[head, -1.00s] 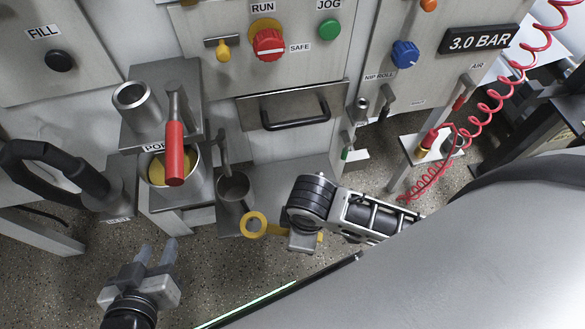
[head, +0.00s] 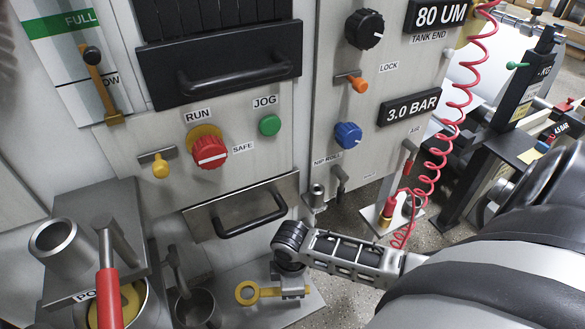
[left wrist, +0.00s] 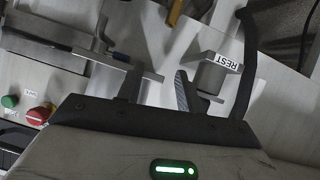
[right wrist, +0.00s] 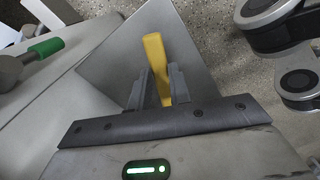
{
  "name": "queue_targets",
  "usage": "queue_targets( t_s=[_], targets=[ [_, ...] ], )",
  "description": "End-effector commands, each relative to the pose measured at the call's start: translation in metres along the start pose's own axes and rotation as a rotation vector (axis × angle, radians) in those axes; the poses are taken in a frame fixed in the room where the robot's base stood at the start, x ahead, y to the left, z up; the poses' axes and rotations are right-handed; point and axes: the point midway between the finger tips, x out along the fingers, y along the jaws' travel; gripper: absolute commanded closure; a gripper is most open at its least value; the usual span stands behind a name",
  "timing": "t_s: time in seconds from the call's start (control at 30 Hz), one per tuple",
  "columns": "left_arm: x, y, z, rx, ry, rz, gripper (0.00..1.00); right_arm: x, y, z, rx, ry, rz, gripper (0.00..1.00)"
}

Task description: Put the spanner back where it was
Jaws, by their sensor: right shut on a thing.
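The yellow spanner (head: 262,291) has a ring end pointing left in the head view. My right gripper (head: 294,288) is shut on its handle, low in front of the machine. The handle also shows between the fingers in the right wrist view (right wrist: 157,65). The spanner is over a grey plate (head: 311,306); I cannot tell whether it touches it. My left gripper (left wrist: 158,88) is open and empty in the left wrist view, near a bracket labelled REST (left wrist: 222,62). It is outside the head view.
A grey cup (head: 195,308) stands left of the spanner. A red-handled tool (head: 108,298) sits over a pot at the lower left. A drawer with a black handle (head: 250,217) is above the spanner. A red coiled air hose (head: 462,95) hangs at the right.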

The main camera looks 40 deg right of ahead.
Motion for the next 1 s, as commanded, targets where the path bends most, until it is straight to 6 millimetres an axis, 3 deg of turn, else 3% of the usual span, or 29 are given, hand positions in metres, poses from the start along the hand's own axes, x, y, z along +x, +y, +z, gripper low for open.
queue_targets(
  t_s=[0.17, 0.33, 0.6, 0.63, 0.7, 1.0],
  targets=[
    [0.003, 0.0, 0.005, 0.004, 0.002, 0.002, 0.64, 0.016, 0.011, 0.004, 0.003, 0.001, 0.0, 1.0],
    [0.004, 0.0, 0.006, 0.009, 0.014, 0.004, 0.64, 0.039, 0.01, 0.003, 0.001, 0.002, 0.001, 1.0],
    [0.002, 0.001, 0.005, 0.01, 0.013, 0.006, 0.64, 0.041, 0.009, 0.003, -0.001, 0.002, 0.001, 1.0],
    [0.002, 0.001, 0.005, 0.01, 0.013, 0.006, 0.64, 0.042, 0.009, 0.003, -0.001, 0.001, 0.001, 0.72],
    [0.002, 0.001, 0.006, 0.01, 0.013, 0.006, 0.64, 0.042, 0.009, 0.003, -0.001, 0.001, 0.001, 0.59],
    [0.002, 0.001, 0.006, 0.01, 0.011, 0.007, 0.64, 0.039, 0.009, 0.003, -0.001, 0.001, 0.001, 0.59]
  ],
)
